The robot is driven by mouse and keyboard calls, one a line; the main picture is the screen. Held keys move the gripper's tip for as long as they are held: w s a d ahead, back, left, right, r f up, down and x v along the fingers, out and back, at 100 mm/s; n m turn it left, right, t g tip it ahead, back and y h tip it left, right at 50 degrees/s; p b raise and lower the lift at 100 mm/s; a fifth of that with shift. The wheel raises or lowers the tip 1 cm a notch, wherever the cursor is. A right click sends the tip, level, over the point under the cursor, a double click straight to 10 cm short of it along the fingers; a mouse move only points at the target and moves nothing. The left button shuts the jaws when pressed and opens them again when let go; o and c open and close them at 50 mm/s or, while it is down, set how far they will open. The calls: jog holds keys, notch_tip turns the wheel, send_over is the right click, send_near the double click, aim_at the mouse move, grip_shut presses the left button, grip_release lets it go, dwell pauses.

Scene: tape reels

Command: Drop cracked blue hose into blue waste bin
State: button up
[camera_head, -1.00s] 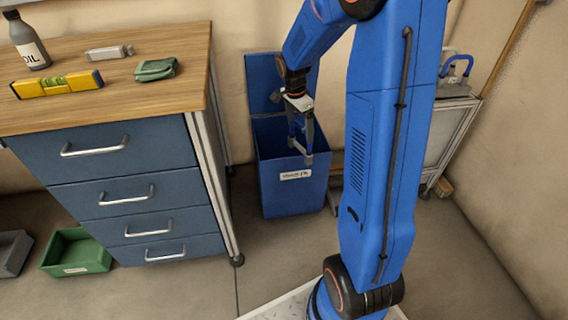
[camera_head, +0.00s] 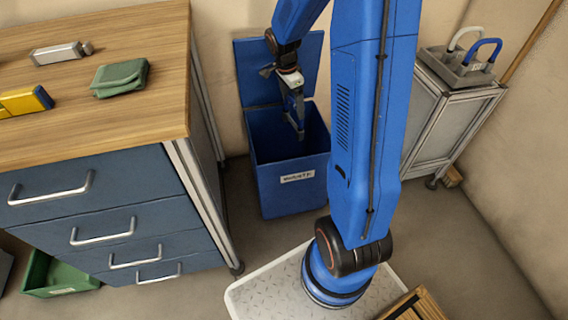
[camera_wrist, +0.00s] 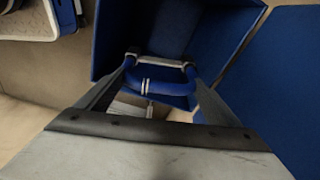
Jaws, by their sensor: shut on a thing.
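The blue waste bin (camera_head: 262,185) stands on the floor by the wall, its lid (camera_head: 305,75) raised. My gripper (camera_head: 298,130) points down at the bin's opening in the head view; its tips overlap the dark interior, and I cannot tell their exact depth. In the wrist view my gripper (camera_wrist: 165,92) is shut on a curved blue hose (camera_wrist: 160,81) with white bands, which spans the gap between the fingers. The bin (camera_wrist: 182,28) shows behind it. In the head view the held hose is too small to make out. Any crack is not visible.
A drawer cabinet (camera_head: 95,140) stands left of the bin, with a green pouch (camera_head: 119,77), a grey metal item (camera_head: 60,52) and a yellow level (camera_head: 25,101) on top. At right, a grey stand (camera_head: 450,100) carries a white hose (camera_head: 465,35) and another blue hose (camera_head: 487,46).

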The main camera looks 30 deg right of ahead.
jog(key=shift+f, duration=2.35)
jog(key=o, duration=1.4)
jog(key=shift+c, duration=0.2)
notch_tip(320, 180, up, 17)
jog(key=a, duration=0.2)
jog(key=shift+a, duration=0.35)
jog(key=shift+r, duration=0.1)
